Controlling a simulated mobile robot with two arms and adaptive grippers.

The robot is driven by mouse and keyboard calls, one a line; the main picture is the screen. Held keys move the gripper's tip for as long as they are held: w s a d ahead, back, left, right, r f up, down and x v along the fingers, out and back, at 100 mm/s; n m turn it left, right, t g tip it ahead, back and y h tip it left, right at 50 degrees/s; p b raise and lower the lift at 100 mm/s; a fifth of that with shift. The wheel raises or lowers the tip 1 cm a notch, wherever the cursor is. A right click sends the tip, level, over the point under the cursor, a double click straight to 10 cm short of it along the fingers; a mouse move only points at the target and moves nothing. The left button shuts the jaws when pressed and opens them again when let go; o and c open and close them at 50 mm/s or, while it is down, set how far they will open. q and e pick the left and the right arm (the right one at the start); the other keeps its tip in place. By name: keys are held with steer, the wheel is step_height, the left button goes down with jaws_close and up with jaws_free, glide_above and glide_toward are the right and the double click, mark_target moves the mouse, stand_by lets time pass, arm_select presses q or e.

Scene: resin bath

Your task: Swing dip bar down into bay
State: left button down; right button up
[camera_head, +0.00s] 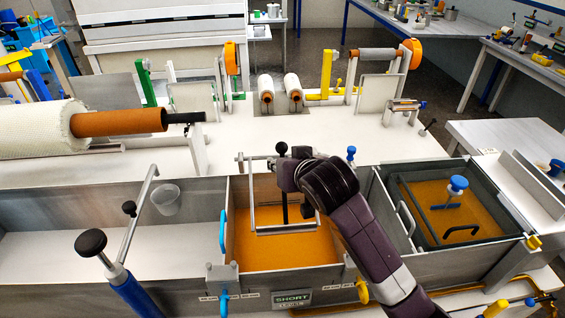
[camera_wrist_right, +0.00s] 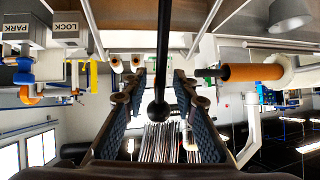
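The dip bar (camera_head: 287,231) is a grey U-shaped frame hanging over the SHORT bay (camera_head: 290,255), which has orange resin in its bottom. A dark upright rod with a black knob (camera_head: 281,148) stands at the frame. My right gripper (camera_wrist_right: 156,92) is open, its two blue-padded fingers on either side of a black rod with a ball end (camera_wrist_right: 158,115). I cannot tell whether they touch it. In the head view my right wrist covers the bar's right side, and the fingers are mostly hidden. My left gripper is not in view.
A second resin bay (camera_head: 375,200) with a dark frame lies right. The white deck behind holds rollers and yellow and green stands. PARK and LOCK labels (camera_wrist_right: 67,28) show in the wrist view.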

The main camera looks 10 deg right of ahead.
steer(key=v, duration=1.2)
